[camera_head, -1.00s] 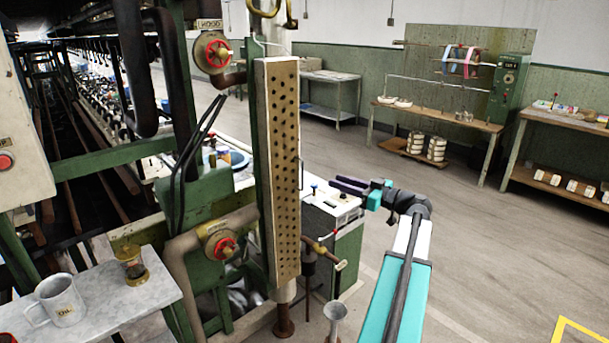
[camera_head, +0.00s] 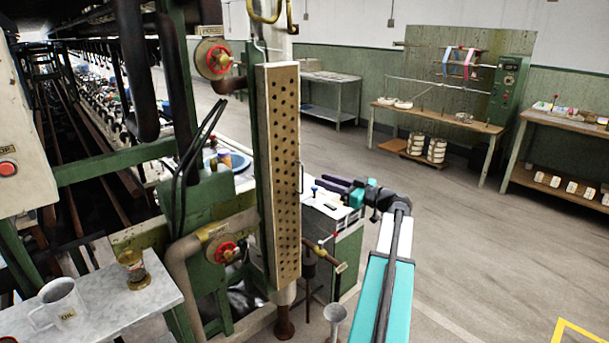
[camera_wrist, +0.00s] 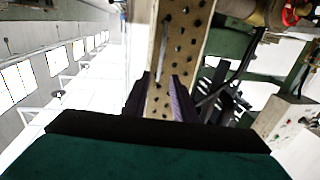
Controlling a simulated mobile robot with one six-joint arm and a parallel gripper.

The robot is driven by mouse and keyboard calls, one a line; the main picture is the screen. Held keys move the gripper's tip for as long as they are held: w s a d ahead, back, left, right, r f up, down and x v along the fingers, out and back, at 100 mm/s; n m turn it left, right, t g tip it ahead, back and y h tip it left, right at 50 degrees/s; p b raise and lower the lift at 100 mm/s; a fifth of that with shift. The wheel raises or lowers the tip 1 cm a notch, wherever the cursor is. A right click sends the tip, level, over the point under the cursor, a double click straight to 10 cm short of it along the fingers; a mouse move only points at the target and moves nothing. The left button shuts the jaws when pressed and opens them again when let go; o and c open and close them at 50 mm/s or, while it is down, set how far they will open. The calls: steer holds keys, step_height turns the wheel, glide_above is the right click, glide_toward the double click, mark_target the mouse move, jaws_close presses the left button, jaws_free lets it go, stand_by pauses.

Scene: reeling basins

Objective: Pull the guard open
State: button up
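The guard (camera_head: 284,170) is a tall, narrow, cream panel with rows of dark holes, standing upright on a green frame. A thin bar handle (camera_head: 301,177) runs along its right edge. My gripper (camera_head: 328,184) is to the right of the guard, near the handle's height, its dark fingers pointing at it. In the wrist view the guard (camera_wrist: 186,40) stands straight ahead, with a thin pale bar, likely the handle, on its face. My two fingers (camera_wrist: 160,98) are apart there, with cream surface showing between them. I cannot tell whether they touch anything.
A white-topped green cabinet (camera_head: 335,232) stands below my gripper. A marble shelf with an oil mug (camera_head: 62,304) is at front left. The floor to the right is open.

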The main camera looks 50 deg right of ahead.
steer(key=w+a+p, duration=0.1)
steer(key=w+p, duration=0.1)
steer(key=w, duration=0.6)
jaws_close()
stand_by(1.2)
